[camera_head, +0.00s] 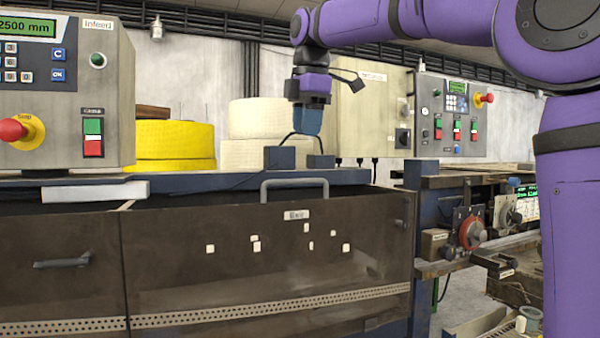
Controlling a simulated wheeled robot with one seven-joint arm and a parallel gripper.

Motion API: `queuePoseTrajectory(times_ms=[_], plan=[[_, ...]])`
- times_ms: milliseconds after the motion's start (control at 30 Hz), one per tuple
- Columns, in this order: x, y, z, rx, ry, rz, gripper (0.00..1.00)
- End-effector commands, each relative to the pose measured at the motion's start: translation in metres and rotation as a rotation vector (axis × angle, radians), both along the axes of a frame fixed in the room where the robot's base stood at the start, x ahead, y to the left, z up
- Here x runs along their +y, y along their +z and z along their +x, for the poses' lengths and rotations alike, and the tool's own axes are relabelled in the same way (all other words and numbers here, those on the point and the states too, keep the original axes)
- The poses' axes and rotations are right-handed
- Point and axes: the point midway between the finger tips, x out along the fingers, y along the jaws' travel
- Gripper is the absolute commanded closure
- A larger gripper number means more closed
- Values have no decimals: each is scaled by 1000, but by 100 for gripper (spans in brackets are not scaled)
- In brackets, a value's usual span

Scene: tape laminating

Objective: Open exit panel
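The exit panel (270,265) is a brown, see-through-looking front with an "Exit" label (296,215) and several small white marks. It stands upright in the middle of the machine front. Its grey bar handle (295,184) rises at the panel's top edge. My gripper (307,130) hangs from my purple arm, pointing down, above and behind the handle as seen here. It is apart from the handle in the picture.
Two dark blocks (279,158) sit on the blue top rail (220,182) under my gripper. A neighbouring panel (60,270) with a dark handle is at left. An Infeed control box (66,92) and yellow rolls (170,140) stand behind. Levers and gauges (470,232) are at right.

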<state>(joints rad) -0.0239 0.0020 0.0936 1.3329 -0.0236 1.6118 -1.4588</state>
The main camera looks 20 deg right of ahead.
Motion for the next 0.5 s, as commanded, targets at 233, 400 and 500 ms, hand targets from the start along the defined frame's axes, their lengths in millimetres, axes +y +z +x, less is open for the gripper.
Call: queuePoseTrajectory(times_ms=[233, 400, 500], plan=[[0, -37, 6, 2, -2, 0, 62], [0, -67, 12, 3, -3, 1, 62], [0, -81, 15, 1, -3, 1, 62]])
